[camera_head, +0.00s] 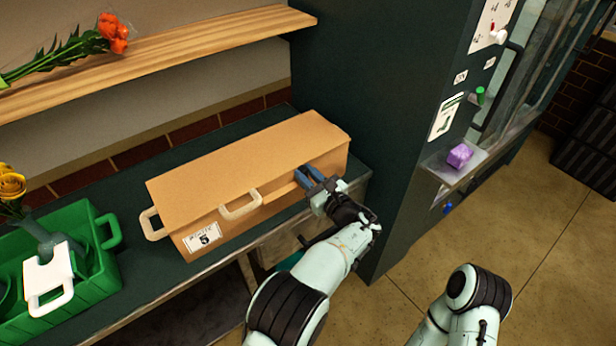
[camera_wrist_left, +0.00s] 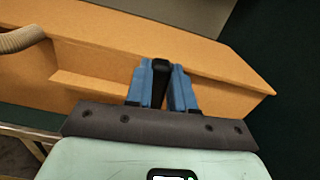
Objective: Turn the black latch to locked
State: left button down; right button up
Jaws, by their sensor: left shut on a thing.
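The black latch (camera_wrist_left: 161,68) shows in the left wrist view as a dark upright piece on the front of the tan box (camera_head: 245,165). My left gripper (camera_head: 309,177) is at the right part of the box's front face. Its blue fingers are shut on the latch, one on each side, as the left wrist view (camera_wrist_left: 162,84) shows. In the head view the latch is hidden by the fingers. I cannot read any lock marking near it. My right gripper is out of view; only part of my right arm shows at the lower right.
The box has pale handles (camera_head: 241,205) and a label reading 5 (camera_head: 203,237). A green crate (camera_head: 108,225) stands to its left on the dark bench (camera_head: 150,262). A wooden shelf (camera_head: 190,42) with orange flowers (camera_head: 112,33) is above. A dark cabinet (camera_head: 385,110) stands close on the right.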

pick_arm(q)
jog(key=shift+s+a+f+n+b, duration=0.1)
jog(key=shift+a+n+b, duration=0.05)
jog(key=shift+n+b, duration=0.85)
jog(key=shift+s+a+f+n+b, duration=0.1)
jog(key=shift+s+a+n+b, duration=0.1)
jog(key=shift+n+b, duration=0.75)
jog(key=shift+s+a+f+n+b, duration=0.1)
jog(key=shift+a+n+b, duration=0.05)
jog(key=shift+n+b, duration=0.8)
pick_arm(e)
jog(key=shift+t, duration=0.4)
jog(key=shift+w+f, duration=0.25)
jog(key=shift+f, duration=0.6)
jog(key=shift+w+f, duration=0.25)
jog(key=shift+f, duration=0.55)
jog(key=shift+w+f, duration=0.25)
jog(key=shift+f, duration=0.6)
pick_arm(q)
jog(key=c, duration=1)
grip_release()
jog(key=shift+o, duration=0.2)
jog(key=v, duration=1.3)
jog(key=shift+s+p, duration=0.2)
jog(key=shift+p, duration=0.1)
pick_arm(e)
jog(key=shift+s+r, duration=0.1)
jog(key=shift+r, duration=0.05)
pick_arm(q)
jog(key=shift+d, duration=0.1)
